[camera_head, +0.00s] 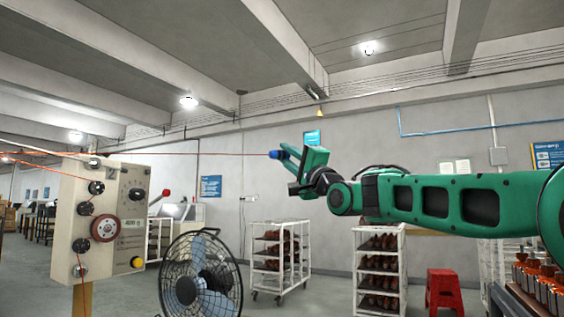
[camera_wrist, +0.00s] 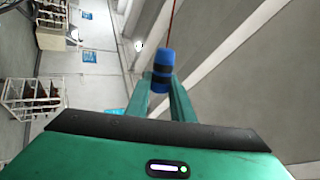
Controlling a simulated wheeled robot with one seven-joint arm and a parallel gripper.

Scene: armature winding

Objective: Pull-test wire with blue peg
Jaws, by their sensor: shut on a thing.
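The blue peg (camera_wrist: 161,72) is between the fingertips of my gripper (camera_wrist: 165,88) in the wrist view, with dark bands around it. In the head view my gripper (camera_head: 288,158) is raised at the picture's middle, shut on the blue peg (camera_head: 274,154), which points left. A thin red wire (camera_head: 210,154) runs nearly level from the peg to the top of the beige winding machine (camera_head: 128,215) at the left. In the wrist view the wire (camera_wrist: 171,25) leaves the peg's far end and looks straight.
A black-caged fan (camera_head: 200,280) stands right of the machine. White racks (camera_head: 280,258) and (camera_head: 379,268) with dark reddish parts stand behind, and a red stool (camera_head: 441,291) is at the right. Several orange-and-dark parts (camera_head: 540,280) sit at the lower right. The air around the gripper is clear.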

